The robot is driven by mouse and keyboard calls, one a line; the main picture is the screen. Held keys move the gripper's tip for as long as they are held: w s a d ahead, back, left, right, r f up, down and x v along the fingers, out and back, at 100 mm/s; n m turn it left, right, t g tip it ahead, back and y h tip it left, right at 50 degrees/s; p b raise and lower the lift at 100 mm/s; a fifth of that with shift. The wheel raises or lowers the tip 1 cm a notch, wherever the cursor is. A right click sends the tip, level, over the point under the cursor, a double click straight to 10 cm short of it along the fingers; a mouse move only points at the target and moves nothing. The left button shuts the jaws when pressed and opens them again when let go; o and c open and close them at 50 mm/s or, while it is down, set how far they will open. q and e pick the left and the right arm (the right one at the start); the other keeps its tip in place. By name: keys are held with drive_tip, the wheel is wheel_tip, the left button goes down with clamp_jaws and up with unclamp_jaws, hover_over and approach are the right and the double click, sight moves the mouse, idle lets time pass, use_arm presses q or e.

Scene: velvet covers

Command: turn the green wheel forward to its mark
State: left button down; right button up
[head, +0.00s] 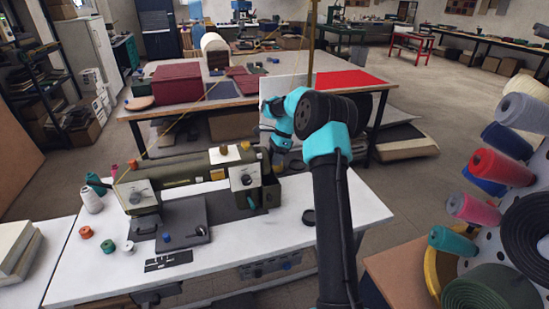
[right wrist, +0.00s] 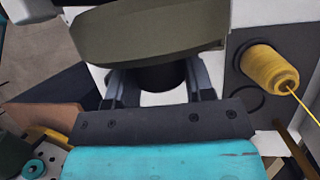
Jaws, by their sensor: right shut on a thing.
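The olive-green sewing machine (head: 185,172) stands on a white table. My right gripper (head: 279,150) is at the machine's right end, where my own wrist hides most of the contact. In the right wrist view, a broad olive-green curved part, which looks like the green wheel (right wrist: 150,38), fills the top. My right gripper's two dark fingers (right wrist: 157,80) reach up to its lower edge, with a black round part (right wrist: 162,78) between them. The right gripper is shut on the wheel. The fingertips are partly hidden. I cannot make out the wheel's mark. My left gripper is not in view.
A yellow thread spool (right wrist: 270,68) is close on the right of my wrist. Loose spools (head: 92,200) lie left of the machine. A spool rack (head: 500,165) stands at far right.

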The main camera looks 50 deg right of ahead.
drive_tip(key=shift+s, duration=0.1)
drive_tip(key=t+h, duration=0.1)
drive_tip(key=t, duration=0.1)
drive_tip(key=n+t+h, duration=0.1)
drive_tip(key=t, duration=0.1)
drive_tip(key=shift+s+a+t+h, duration=0.1)
drive_tip(key=shift+s+t+h, duration=0.05)
drive_tip(key=shift+t+h, duration=0.15)
drive_tip(key=shift+n+t+h, duration=0.3)
drive_tip(key=shift+t+h, duration=0.3)
drive_tip(key=shift+t, duration=0.6)
drive_tip(key=shift+s+f+t+h, duration=0.1)
drive_tip(key=shift+t+h, duration=0.3)
drive_tip(key=shift+t, duration=0.5)
drive_tip(key=shift+s+a+f+n+t+h, duration=0.1)
drive_tip(key=shift+n+t+h, duration=0.3)
drive_tip(key=shift+t, duration=0.55)
drive_tip(key=shift+f+n+t+h, duration=0.1)
drive_tip(key=shift+n+t+h, duration=0.25)
drive_tip(key=shift+t, duration=0.6)
drive_tip(key=shift+n+t, duration=0.25)
drive_tip(key=shift+t, duration=0.35)
drive_tip(key=shift+f+n+t+h, duration=0.1)
drive_tip(key=shift+n+t+h, duration=0.3)
drive_tip(key=shift+t, duration=0.65)
drive_tip(key=shift+f+n+t+h, duration=0.15)
drive_tip(key=shift+n+t, duration=0.35)
drive_tip(key=shift+t, duration=0.55)
drive_tip(key=shift+r, duration=0.1)
